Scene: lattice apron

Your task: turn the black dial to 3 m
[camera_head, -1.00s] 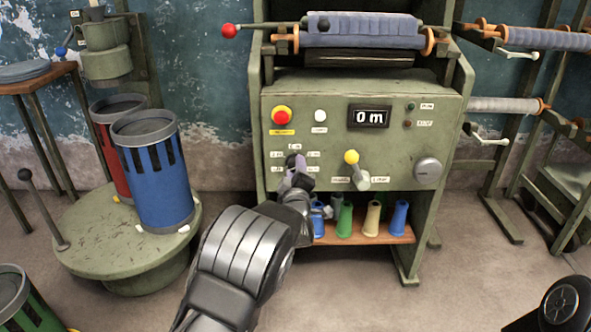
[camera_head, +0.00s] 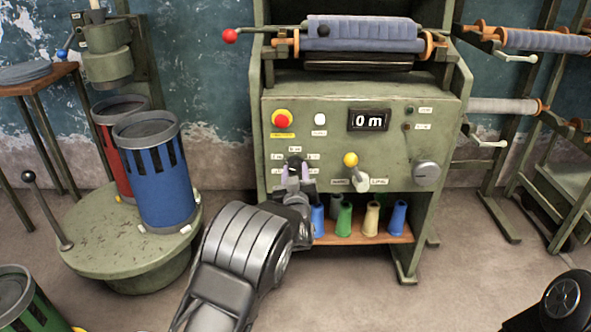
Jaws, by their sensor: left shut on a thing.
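The black dial (camera_head: 294,161) is on the left part of the green machine's front panel (camera_head: 395,157), with small white labels around it that are too small to read surely. My left gripper (camera_head: 297,173) reaches up from below and is shut on the dial, hiding most of it. The display (camera_head: 369,120) above and to the right reads "0 m". My right gripper is not in view.
A red button (camera_head: 282,118), a white button (camera_head: 320,119), a yellow-knobbed lever (camera_head: 351,160) and a grey knob (camera_head: 426,173) share the panel. Several spools stand on the shelf (camera_head: 370,238) below. A blue bin (camera_head: 157,178) stands at left.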

